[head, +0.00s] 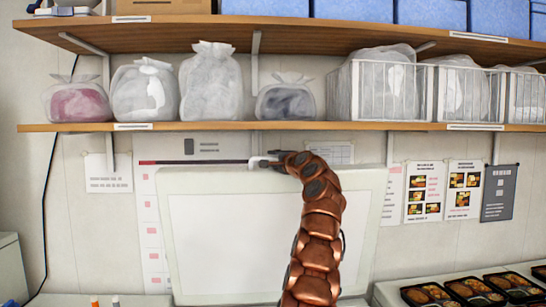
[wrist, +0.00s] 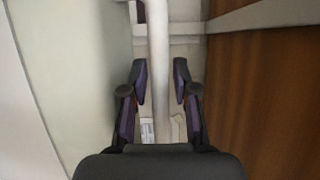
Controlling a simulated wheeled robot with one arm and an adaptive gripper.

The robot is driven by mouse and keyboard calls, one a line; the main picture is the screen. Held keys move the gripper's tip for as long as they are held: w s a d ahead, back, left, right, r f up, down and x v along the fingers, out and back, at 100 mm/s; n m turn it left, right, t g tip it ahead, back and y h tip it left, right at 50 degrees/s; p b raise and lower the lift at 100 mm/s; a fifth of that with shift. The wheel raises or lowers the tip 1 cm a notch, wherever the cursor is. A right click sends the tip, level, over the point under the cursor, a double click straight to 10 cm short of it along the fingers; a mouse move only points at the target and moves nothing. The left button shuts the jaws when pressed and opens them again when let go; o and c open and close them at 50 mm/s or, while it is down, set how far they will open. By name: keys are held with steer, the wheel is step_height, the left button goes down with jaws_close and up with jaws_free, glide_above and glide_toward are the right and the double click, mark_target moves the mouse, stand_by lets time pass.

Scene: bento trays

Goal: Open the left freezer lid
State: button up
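The freezer lid (head: 178,240) stands raised, nearly upright, against the back wall in the head view, with its pale inner panel facing me. A white handle (head: 257,161) shows at its top edge, just under the lower shelf. My copper arm crosses in front of the lid, and my gripper (head: 270,161) is at that handle. In the wrist view a white bar, apparently the handle (wrist: 159,75), runs between the two fingers of my gripper (wrist: 160,82). The fingers are apart, with a narrow gap on each side of the bar. The freezer body is mostly out of view.
The lower wooden shelf (head: 350,126) is close above my gripper and holds white bags and wire baskets (head: 340,92). Its brown surface also seems to fill the right of the wrist view (wrist: 265,90). Bento trays (head: 475,290) sit at lower right. Posters hang on the wall.

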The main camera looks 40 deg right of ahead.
steer(key=shift+w, duration=0.1)
jaws_close()
steer(key=shift+f, duration=0.1)
stand_by(0.5)
